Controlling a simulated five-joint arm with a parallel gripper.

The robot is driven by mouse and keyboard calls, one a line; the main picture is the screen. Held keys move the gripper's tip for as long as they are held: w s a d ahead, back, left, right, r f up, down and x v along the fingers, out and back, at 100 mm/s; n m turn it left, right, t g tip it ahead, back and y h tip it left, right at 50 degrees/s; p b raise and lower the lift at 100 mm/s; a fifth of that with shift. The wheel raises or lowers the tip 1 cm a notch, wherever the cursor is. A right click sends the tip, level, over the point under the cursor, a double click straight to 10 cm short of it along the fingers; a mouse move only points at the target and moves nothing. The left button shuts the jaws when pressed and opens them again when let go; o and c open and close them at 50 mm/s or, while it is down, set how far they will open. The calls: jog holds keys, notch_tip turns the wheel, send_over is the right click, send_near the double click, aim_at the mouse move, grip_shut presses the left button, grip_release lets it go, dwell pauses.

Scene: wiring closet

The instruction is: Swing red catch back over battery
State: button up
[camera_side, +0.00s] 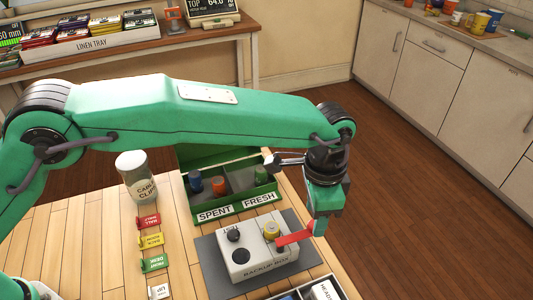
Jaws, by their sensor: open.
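The red catch (294,238) is a flat bar on the right part of the white backup box (240,262). It points right, swung to the side, and its outer end reaches my gripper. A yellow battery (271,229) stands upright in the box, just left of the catch, its top uncovered. My gripper (320,228) points down at the catch's outer end, at the right edge of the box. Its jaws are open, but the gap between them is hard to see, and I cannot tell whether they touch the catch.
The box sits on a dark mat (209,259). Behind it is a green tray (183,160) marked SPENT and FRESH, holding a few cells. A jar (136,177) and several coloured tags (151,240) stand left. An open compartment box (322,291) is at the front edge.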

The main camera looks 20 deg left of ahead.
jog(key=shift+f, duration=0.85)
grip_shut()
